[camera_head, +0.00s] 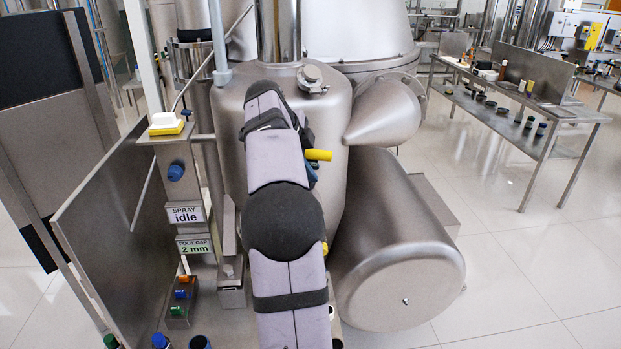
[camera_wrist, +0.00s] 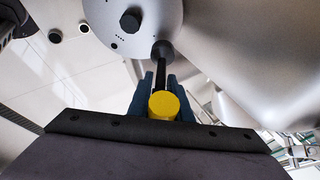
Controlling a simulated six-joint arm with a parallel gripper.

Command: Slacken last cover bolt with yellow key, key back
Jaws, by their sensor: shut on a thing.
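The yellow key (camera_wrist: 163,104) is in my gripper (camera_wrist: 163,88), with its round yellow end toward the wrist camera. Its black shaft runs up to a wider dark head at the rim of the round grey cover (camera_wrist: 158,14). The head overlaps the rim; any bolt under it is hidden, so I cannot tell whether it is seated. In the head view the yellow handle (camera_head: 319,155) sticks out to the right from behind my arm. My gripper shows there only as a bit of blue, and the cover is hidden.
A black knob (camera_wrist: 130,20) stands on the cover. A large steel cylinder (camera_head: 395,250) lies right of my arm. A post carries labels reading idle (camera_head: 185,214) and 2 mm (camera_head: 194,247). Coloured knobs (camera_head: 181,294) sit low at left. A workbench (camera_head: 520,105) stands farther right, across open floor.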

